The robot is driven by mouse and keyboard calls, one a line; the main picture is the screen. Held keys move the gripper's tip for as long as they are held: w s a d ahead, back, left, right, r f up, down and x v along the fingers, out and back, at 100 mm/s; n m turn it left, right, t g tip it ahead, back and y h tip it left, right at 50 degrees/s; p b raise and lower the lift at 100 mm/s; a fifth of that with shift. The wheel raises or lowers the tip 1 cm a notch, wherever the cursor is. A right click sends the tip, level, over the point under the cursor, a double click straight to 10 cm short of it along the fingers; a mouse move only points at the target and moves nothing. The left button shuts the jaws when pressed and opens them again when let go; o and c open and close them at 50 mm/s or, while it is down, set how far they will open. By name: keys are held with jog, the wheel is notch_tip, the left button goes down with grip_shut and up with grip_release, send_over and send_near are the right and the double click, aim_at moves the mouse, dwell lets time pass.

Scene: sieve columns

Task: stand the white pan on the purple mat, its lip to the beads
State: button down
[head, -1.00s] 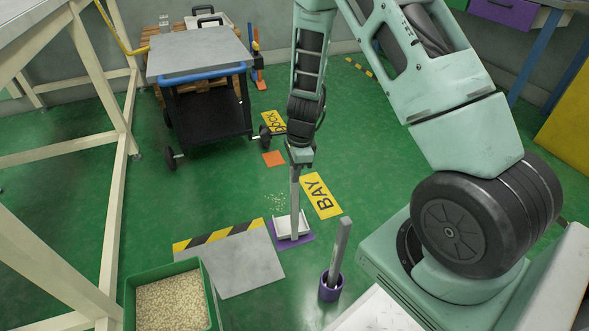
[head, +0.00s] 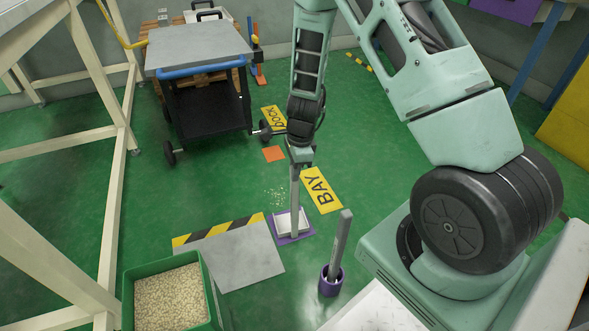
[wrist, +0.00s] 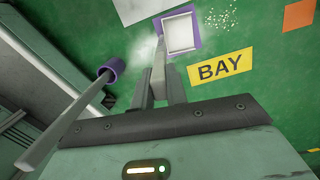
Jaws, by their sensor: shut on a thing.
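The white pan (head: 291,221) is at the purple mat (head: 311,234), within its outline. In the wrist view the pan (wrist: 180,33) shows from above, with purple mat (wrist: 195,16) along its edges. A grey upright handle (head: 295,200) rises from the pan's near side. My gripper (head: 299,162) is shut on this handle near its top, and the fingers (wrist: 160,84) close around it in the wrist view. Loose pale beads (head: 278,197) lie on the floor just beyond the mat. I cannot tell which pan edge is the lip, or whether the pan touches the mat.
A grey plate (head: 235,255) with a striped edge lies left of the mat. A green bin of pellets (head: 168,297) stands in front. A purple holder (head: 331,285) with a grey bar stands at near right. A yellow BAY sign (head: 322,190) lies right; a cart (head: 205,100) stands behind.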

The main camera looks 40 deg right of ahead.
jog(key=shift+f, duration=0.2)
jog(key=c, duration=1.3)
grip_release()
jog(key=shift+r+p, duration=4.05)
